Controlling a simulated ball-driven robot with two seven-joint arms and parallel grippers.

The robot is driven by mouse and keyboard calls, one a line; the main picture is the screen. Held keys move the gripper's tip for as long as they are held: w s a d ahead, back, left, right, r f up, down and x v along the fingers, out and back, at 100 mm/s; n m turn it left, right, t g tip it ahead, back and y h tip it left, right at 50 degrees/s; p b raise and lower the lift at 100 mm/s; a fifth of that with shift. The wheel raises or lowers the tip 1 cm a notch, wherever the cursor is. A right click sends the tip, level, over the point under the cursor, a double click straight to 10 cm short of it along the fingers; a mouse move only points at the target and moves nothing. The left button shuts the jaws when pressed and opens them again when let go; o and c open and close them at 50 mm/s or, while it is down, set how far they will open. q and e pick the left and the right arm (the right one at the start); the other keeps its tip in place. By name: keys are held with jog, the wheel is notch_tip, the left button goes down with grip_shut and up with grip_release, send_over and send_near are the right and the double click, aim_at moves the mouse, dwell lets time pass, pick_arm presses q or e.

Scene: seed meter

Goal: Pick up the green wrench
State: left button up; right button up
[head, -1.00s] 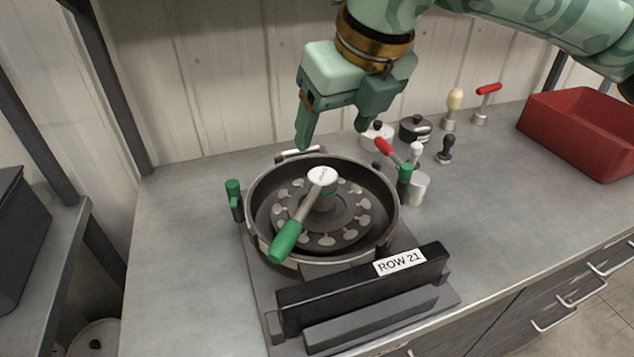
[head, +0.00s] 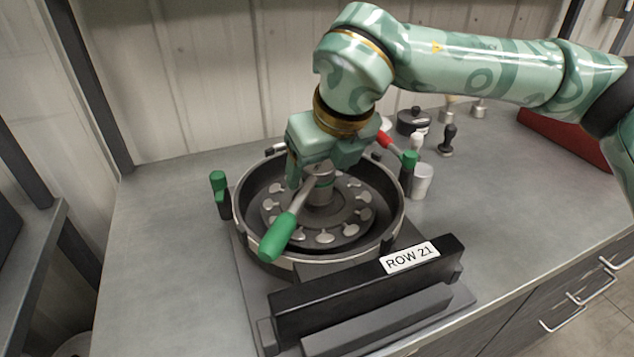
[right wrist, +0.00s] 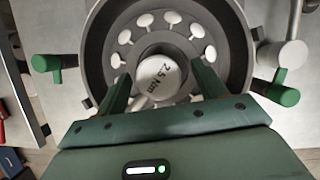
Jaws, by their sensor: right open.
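The green wrench (head: 277,237) has a green handle and a metal shaft, and sits on the hub of the round seed meter (head: 392,222). Its handle slants over the near left rim. In the right wrist view its round head (right wrist: 158,76) reads "2.5 Nm"; the handle is hidden behind my gripper body. My right gripper (head: 310,176) is open and points down over the hub. In the right wrist view its two fingers (right wrist: 163,90) stand on either side of the head, with nothing clamped. I cannot tell the exact height gap. My left gripper is not in view.
Green-handled clamps (head: 219,188) (head: 409,165) stand at both sides of the meter. A black bar labelled ROW 21 (head: 370,282) lies in front. A red-handled tool (head: 384,139), a metal cup (head: 423,181), a black-knobbed tool (head: 447,140) and a red bin (head: 560,135) are to the right.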

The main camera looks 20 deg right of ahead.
jog(key=shift+x, duration=0.9)
jog(key=shift+r, duration=0.15)
jog(key=shift+s, duration=0.1)
jog(key=shift+c, duration=1.2)
jog(key=c, duration=1)
jog(key=shift+r, duration=0.1)
grip_shut()
jog(key=shift+r, duration=0.1)
